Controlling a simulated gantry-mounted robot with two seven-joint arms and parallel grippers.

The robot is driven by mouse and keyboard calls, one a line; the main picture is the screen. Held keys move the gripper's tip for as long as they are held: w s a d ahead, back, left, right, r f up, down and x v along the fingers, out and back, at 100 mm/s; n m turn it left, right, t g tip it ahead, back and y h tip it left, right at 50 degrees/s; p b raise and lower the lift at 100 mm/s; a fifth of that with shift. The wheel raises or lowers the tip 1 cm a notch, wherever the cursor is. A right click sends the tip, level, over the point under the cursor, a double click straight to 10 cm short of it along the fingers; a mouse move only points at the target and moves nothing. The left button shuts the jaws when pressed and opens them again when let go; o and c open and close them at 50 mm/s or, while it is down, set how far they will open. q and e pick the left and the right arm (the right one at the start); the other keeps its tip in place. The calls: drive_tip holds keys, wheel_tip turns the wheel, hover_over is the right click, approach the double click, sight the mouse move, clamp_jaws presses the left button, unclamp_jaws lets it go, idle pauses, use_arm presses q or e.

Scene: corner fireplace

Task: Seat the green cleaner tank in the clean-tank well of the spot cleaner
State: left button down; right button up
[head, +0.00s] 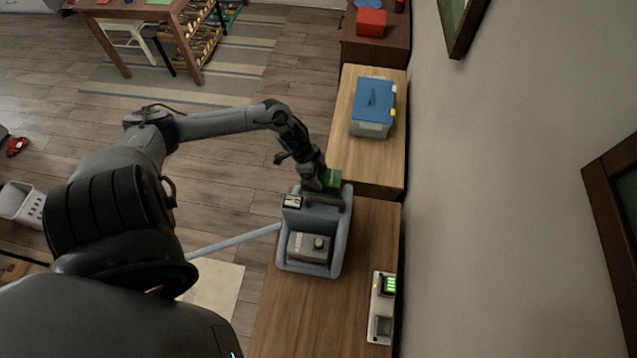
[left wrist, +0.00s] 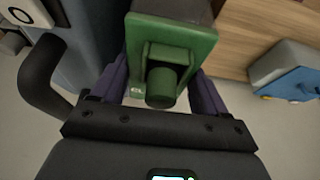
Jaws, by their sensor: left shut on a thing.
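The spot cleaner (head: 343,235) is a blue-grey machine on the near wooden cabinet, with a grey tank (head: 309,247) in its near end. My left gripper (head: 322,187) is over its far end, shut on the green cleaner tank (head: 334,178), which is mostly hidden by the gripper in the head view. My right gripper is not in view.
A box with a blue lid (head: 373,93) stands on the cabinet beyond. A white device with a green display (head: 381,305) lies near the wall on the near cabinet. A blue-grey hose (head: 235,240) runs left from the cleaner. The wall closes off the right side.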

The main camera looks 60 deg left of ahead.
use_arm(q)
wheel_tip(320, 180, down, 2)
drive_tip(key=shift+f, duration=0.1)
drive_tip(key=f, duration=0.1)
drive_tip(key=s+a+f, duration=0.1)
drive_tip(key=f, duration=0.2)
drive_tip(key=shift+s+a+f, duration=0.2)
drive_tip(key=shift+s+a, duration=0.1)
drive_tip(key=shift+w+d+f+b, duration=0.1)
drive_tip(key=shift+w+f+b, duration=0.1)
drive_tip(key=shift+w+b, duration=0.15)
drive_tip(key=shift+w+d, duration=0.65)
drive_tip(key=shift+c, duration=2)
unclamp_jaws()
drive_tip(key=shift+s+f, duration=0.1)
drive_tip(key=shift+s, duration=0.05)
drive_tip(key=o, duration=0.4)
drive_tip(key=shift+s+d, duration=0.1)
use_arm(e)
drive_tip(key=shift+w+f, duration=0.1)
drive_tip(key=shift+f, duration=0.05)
use_arm(q)
drive_tip(key=shift+r, duration=0.2)
